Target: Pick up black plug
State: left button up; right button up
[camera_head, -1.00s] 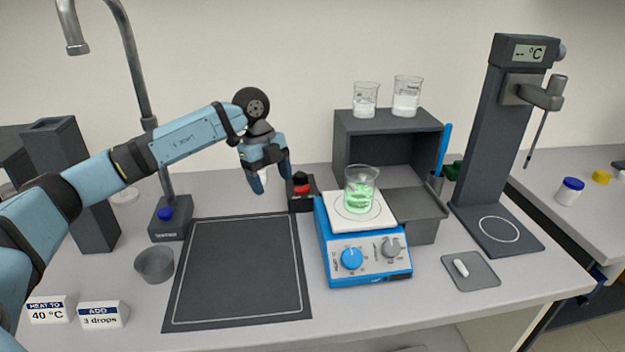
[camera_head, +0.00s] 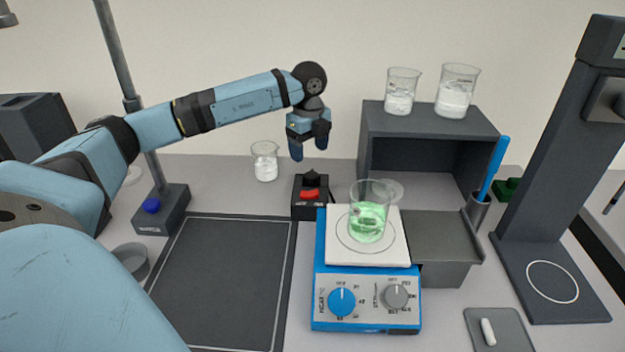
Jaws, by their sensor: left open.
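A black plug (camera_head: 312,178) appears to sit on top of a small black box (camera_head: 305,207) with a red switch (camera_head: 309,194), left of the blue hotplate. My left gripper (camera_head: 309,152) is open and empty, pointing down above and slightly behind the box in the picture. Its two blue fingers are apart, and a gap shows between them and the plug. My right gripper is not in view.
A beaker of green liquid (camera_head: 368,222) stands on the hotplate (camera_head: 367,300), just right of the box. A beaker with white contents (camera_head: 265,168) stands left of the box. A dark shelf (camera_head: 430,119) holds two beakers. The dark mat (camera_head: 222,280) is clear.

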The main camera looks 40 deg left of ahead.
aim_at(311, 173)
pick_arm(q)
jog(key=f, duration=0.7)
jog(key=shift+w+f, duration=0.3)
jog(key=c, duration=1.2)
